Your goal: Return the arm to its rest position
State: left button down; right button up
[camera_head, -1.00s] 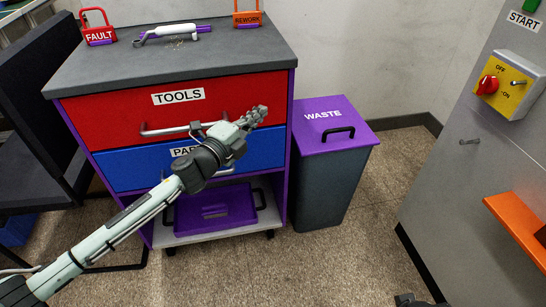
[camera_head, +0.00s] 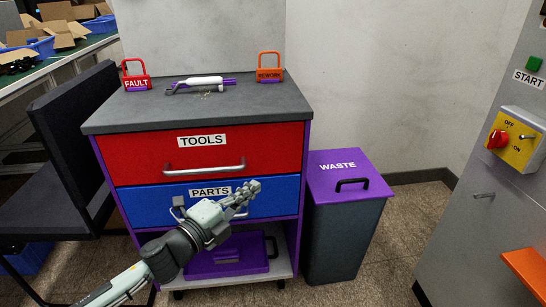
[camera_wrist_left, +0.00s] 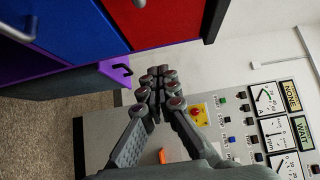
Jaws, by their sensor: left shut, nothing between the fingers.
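My left arm comes in from the lower left in the head view. Its gripper (camera_head: 240,194) is shut and empty, in front of the blue PARTS drawer (camera_head: 275,199). In the left wrist view the closed fingers (camera_wrist_left: 160,88) point away from me, with the control panel behind them. I cannot tell from the head view how far the fingertips are from the drawer front. My right gripper does not show.
A cabinet has a red TOOLS drawer (camera_head: 270,146) and a grey top (camera_head: 240,113). A purple-lidded WASTE bin (camera_head: 345,225) stands right of it, a grey machine (camera_head: 460,230) with an orange shelf (camera_head: 526,272) at far right. A dark chair (camera_head: 75,135) stands left.

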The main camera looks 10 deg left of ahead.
pick_arm(q)
jog(key=s+a+f+n+g+y, duration=0.2)
jog(key=s+a+f+n+y, duration=0.1)
jog(key=a+f+n+y, duration=0.35)
jog(key=s+a+f+n+g+y, duration=0.25)
jog(key=a+f+n, duration=0.25)
jog(key=f+n, duration=0.35)
jog(key=s+a+f+n+g, duration=0.1)
jog(key=s+f+n+g, duration=0.2)
jog(key=s+f, duration=0.4)
jog(key=s+a+f+n+g+y, duration=0.1)
jog(key=s+f+n+g, duration=0.3)
jog(key=s, duration=1.1)
notch_tip(320, 180, down, 4)
jog(key=shift+a+r+g+p, duration=0.25)
jog(key=shift+g+p, duration=0.05)
jog(key=shift+g, duration=0.25)
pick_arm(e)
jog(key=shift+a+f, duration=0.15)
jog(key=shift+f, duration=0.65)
